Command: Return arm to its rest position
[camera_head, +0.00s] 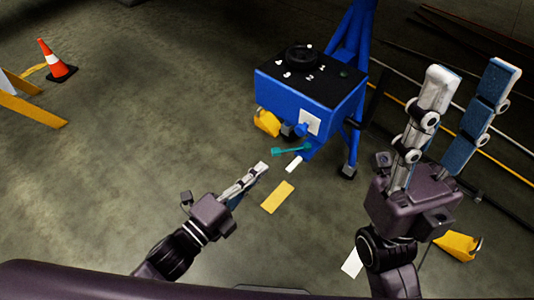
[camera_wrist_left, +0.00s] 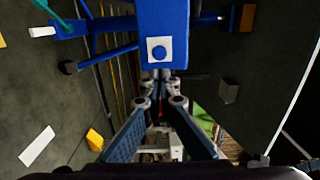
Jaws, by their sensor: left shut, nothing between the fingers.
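My left gripper (camera_head: 262,169) reaches in from the lower left, low in front of the blue stand, with its fingers together and nothing held. In the left wrist view its fingers (camera_wrist_left: 160,84) converge at the tips, with the blue stand (camera_wrist_left: 162,18) beyond them. My right gripper (camera_head: 469,72) is raised at the right with its two blue-padded fingers pointing up and spread apart. Nothing shows between them.
A blue stand (camera_head: 300,110) with a black top stands ahead; a teal handle (camera_head: 291,150) juts from it near my left gripper. A yellow floor patch (camera_head: 278,197) lies beside that gripper. An orange cone (camera_head: 55,62) stands far left. The left floor is open.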

